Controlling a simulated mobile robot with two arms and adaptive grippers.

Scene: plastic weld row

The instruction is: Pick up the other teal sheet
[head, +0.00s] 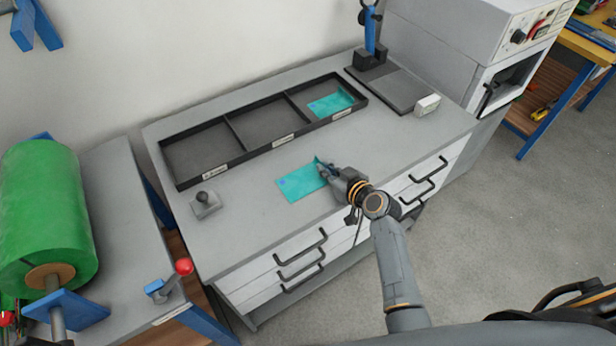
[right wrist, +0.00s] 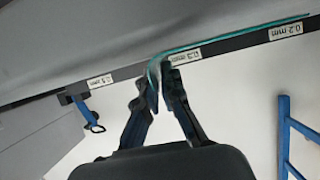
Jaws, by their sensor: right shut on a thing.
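A teal sheet (head: 300,182) is on or just above the bench top in front of the tray, with a small blue patch near its left edge. My right gripper (head: 328,172) is shut on its right edge, which bends up at the fingers. In the right wrist view, the sheet (right wrist: 230,38) shows as a thin teal edge, curled between the fingertips (right wrist: 162,74). Whether it is fully clear of the bench, I cannot tell. Another teal sheet (head: 331,104) lies in the right compartment of the black tray (head: 232,163). My left gripper is not in view.
The tray's other two compartments look empty. A small grey block with a knob (head: 205,204) stands at the bench's left. A dark plate with a blue post (head: 370,30) and a white box (head: 427,105) are at the right. A green roll (head: 45,215) stands far left.

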